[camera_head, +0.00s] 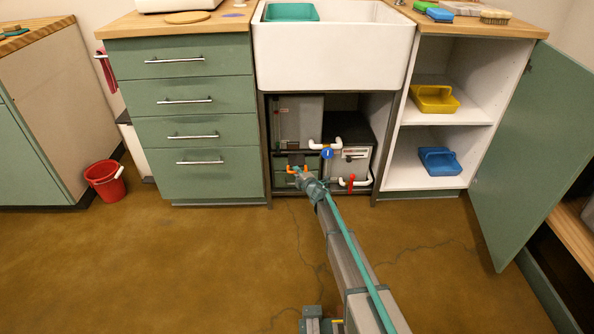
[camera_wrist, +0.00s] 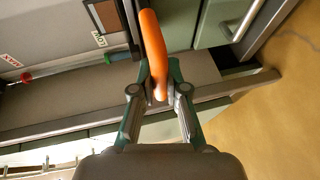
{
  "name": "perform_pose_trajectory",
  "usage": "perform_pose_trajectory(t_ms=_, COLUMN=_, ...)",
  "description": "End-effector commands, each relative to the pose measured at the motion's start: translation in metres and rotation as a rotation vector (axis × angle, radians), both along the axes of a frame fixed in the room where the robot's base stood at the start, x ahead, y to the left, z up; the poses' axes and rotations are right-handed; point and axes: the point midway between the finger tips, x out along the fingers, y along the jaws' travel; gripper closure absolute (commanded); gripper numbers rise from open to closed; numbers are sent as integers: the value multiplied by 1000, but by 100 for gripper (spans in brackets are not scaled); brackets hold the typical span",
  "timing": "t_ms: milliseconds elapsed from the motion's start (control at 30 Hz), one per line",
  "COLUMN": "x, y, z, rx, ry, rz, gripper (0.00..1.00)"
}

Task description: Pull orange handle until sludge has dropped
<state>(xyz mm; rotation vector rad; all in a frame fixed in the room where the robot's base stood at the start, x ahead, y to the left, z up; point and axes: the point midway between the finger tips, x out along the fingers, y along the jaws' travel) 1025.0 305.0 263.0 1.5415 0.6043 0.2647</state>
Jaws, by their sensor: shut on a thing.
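The orange handle (camera_wrist: 152,42) stands out large in the wrist view, curving down between my fingers. My gripper (camera_wrist: 160,92) is shut on its lower end. In the head view the orange handle (camera_head: 291,169) is a small patch at my gripper (camera_head: 296,172), low in the open bay under the sink. A grey tank unit (camera_head: 297,120) stands above and behind it. No sludge can be made out in either view.
A white box (camera_head: 347,163) with white pipes and a red valve handle (camera_head: 351,184) stands right of my gripper. The green cabinet door (camera_head: 530,150) hangs open at the right. A red bucket (camera_head: 104,180) stands at the left. The middle floor is clear.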

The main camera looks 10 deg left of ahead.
Motion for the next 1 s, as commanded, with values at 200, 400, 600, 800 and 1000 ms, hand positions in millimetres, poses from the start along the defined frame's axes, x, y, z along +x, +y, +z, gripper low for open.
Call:
perform_pose_trajectory(t_ms=200, x=1, y=0, z=0, rx=0, ry=0, rz=0, gripper=67)
perform_pose_trajectory(t_ms=400, x=1, y=0, z=0, rx=0, ry=0, rz=0, gripper=61)
perform_pose_trajectory(t_ms=600, x=-1, y=-1, z=0, rx=0, ry=0, rz=0, gripper=61)
perform_pose_trajectory(t_ms=800, x=-14, y=-8, z=4, rx=0, ry=0, rz=0, gripper=61)
perform_pose_trajectory(t_ms=1000, x=-41, y=-26, z=10, rx=-1, ry=1, rz=-2, gripper=61)
